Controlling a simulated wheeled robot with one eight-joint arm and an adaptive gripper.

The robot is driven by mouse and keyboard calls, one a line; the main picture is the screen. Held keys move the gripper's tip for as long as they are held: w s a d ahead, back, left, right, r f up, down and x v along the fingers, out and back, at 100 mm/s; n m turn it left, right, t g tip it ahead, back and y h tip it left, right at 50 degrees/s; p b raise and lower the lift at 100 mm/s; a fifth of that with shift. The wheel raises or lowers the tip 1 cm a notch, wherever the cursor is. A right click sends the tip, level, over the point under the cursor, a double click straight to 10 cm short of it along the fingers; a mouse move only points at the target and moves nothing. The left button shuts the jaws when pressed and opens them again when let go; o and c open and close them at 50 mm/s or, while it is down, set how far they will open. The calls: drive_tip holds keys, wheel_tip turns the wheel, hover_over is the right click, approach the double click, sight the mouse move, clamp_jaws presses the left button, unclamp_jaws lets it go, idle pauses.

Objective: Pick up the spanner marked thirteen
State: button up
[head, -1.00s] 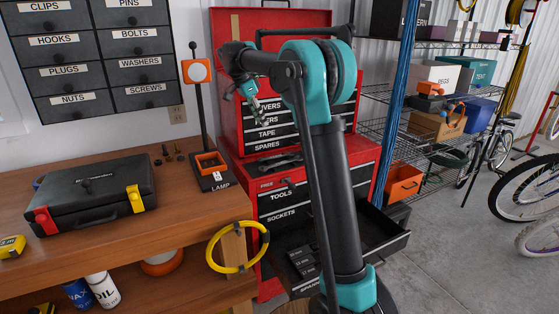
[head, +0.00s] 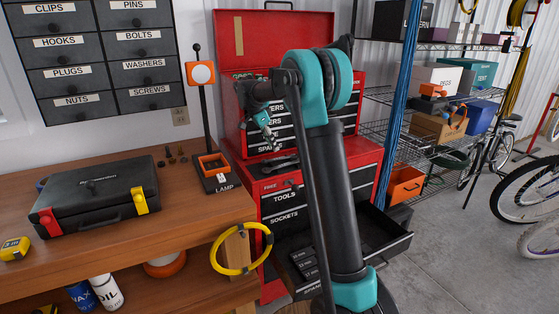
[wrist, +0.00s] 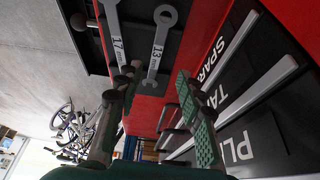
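The spanner marked 13 (wrist: 160,42) lies on a dark surface at the top of the wrist view, its ring end at the upper edge. A spanner marked 17 (wrist: 116,38) lies to its left. In the head view, spanners (head: 280,163) show small on the red cabinet's top, and their numbers cannot be read. My gripper (wrist: 154,80) is open, its two fingers well apart and nothing visible between them. In the head view my gripper (head: 273,143) hangs just above the spanners, in front of the upper chest's drawers. The lower part of the 13 spanner nears the fingertips in the picture.
The red upper tool chest (head: 235,110) stands close behind my gripper. An open lower drawer (head: 385,235) juts from the red cabinet (head: 365,170). The lamp (head: 213,165) and black case (head: 95,195) stand on the wooden bench at left.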

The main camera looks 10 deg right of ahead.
sight(277, 159)
drive_tip(key=shift+s+x, duration=0.15)
drive_tip(key=shift+x, duration=1.2)
drive_tip(key=shift+s+x, duration=0.1)
drive_tip(key=shift+x, duration=1.2)
drive_tip(key=shift+d, duration=0.1)
drive_tip(key=shift+c, duration=0.3)
clamp_jaws()
